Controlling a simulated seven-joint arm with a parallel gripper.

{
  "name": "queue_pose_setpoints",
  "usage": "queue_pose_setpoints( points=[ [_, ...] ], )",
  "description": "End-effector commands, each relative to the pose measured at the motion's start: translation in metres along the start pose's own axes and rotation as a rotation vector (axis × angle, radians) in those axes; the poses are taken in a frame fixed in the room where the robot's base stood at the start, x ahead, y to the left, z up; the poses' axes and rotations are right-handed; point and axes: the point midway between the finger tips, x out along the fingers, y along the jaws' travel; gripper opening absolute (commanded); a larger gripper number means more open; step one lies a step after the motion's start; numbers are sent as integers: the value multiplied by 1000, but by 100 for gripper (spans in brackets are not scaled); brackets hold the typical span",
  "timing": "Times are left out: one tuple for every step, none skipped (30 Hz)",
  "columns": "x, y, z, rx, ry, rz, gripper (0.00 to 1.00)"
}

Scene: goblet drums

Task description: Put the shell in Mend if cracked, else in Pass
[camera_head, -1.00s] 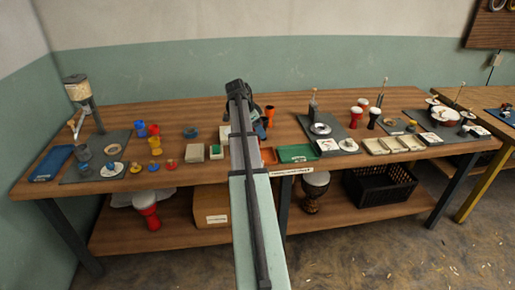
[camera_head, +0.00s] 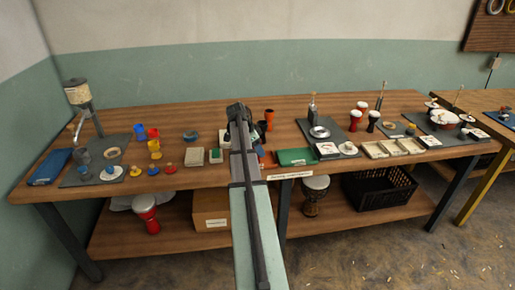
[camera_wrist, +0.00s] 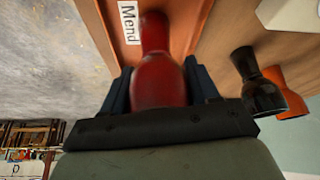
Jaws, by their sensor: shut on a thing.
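My gripper (camera_wrist: 160,82) is shut on a red goblet-shaped shell (camera_wrist: 160,88) in the wrist view, with a dark blue finger on each side. The shell looks slightly blurred, and I see no clear crack on the side facing the camera. Beyond it is an orange tray (camera_wrist: 186,22) beside a white label reading "Mend" (camera_wrist: 130,22). I cannot tell whether the shell touches the tray. In the head view my arm hides the held shell and most of the orange tray. A green tray (camera_head: 296,157) lies just right of it; its label is unreadable.
A black shell (camera_wrist: 262,85) and an orange shell (camera_wrist: 288,98) stand close to my gripper. Left on the bench (camera_head: 165,120) are small boxes and blue, red and yellow pieces. Right are a grey mat, more drums and a sectioned cream tray (camera_head: 395,147).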

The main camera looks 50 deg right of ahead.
Motion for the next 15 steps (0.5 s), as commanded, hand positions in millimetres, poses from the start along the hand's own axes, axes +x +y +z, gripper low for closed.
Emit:
queue_pose_setpoints(
  points=[
    [1,0,1,0,0,0,24],
    [2,0,1,0,0,0,61],
    [1,0,1,0,0,0,64],
    [1,0,1,0,0,0,67],
    [1,0,1,0,0,0,70],
    [1,0,1,0,0,0,74],
    [1,0,1,0,0,0,77],
    [1,0,1,0,0,0,80],
    [1,0,1,0,0,0,84],
    [1,0,1,0,0,0,85],
    [1,0,0,0,0,0,85],
    [1,0,0,0,0,0,85],
    [1,0,0,0,0,0,85],
    [1,0,0,0,0,0,85],
    [1,0,0,0,0,0,85]
  ],
)
